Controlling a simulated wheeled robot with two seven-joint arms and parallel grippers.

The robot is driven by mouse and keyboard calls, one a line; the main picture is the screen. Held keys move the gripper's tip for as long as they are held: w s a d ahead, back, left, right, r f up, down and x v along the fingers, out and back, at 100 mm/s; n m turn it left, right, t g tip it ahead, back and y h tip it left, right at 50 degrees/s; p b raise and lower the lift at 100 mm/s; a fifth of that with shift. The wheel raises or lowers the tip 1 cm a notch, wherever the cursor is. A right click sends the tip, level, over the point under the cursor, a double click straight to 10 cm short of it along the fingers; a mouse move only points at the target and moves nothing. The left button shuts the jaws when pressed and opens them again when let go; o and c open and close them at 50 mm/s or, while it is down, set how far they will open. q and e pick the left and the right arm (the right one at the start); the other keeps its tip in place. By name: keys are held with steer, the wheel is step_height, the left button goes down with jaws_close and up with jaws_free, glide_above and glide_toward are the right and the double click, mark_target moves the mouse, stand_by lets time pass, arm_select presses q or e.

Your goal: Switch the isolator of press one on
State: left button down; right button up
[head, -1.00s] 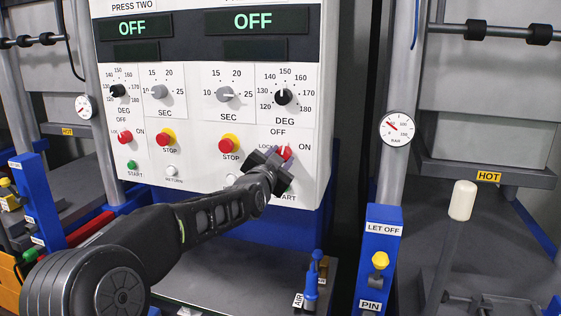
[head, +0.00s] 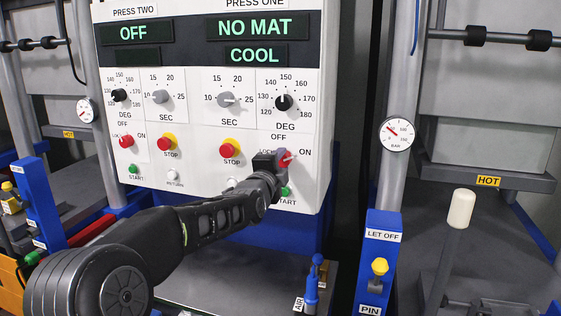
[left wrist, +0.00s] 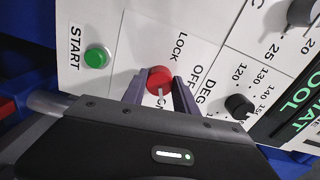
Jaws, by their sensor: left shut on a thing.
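The press one isolator is a red knob (head: 287,158) low on the right half of the white control panel (head: 205,190), among the labels OFF, LOCK and ON. Its white pointer is turned right, towards ON. My left gripper (head: 276,159) is shut on the knob and hides part of it and of the LOCK label. In the left wrist view the red knob (left wrist: 159,77) sits between the two fingers (left wrist: 160,92), its pointer towards ON. The press one display (head: 255,28) reads NO MAT, with COOL below. My right gripper is not in view.
A green START button (head: 285,191) lies just below the isolator and a red STOP button (head: 230,147) to its left. The press two isolator (head: 126,141) is further left; its display (head: 132,33) reads OFF. A blue LET OFF post (head: 380,255) stands at lower right.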

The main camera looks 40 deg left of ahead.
arm_select(q)
steer(key=shift+m, duration=0.7)
steer(key=shift+f, duration=0.1)
steer(key=c, duration=1)
jaws_free()
steer(key=shift+o, duration=0.2)
steer(key=shift+s, duration=0.1)
steer(key=b+v, duration=0.1)
steer(key=v, duration=0.6)
steer(key=shift+s+d, duration=0.15)
steer(key=shift+s, duration=0.15)
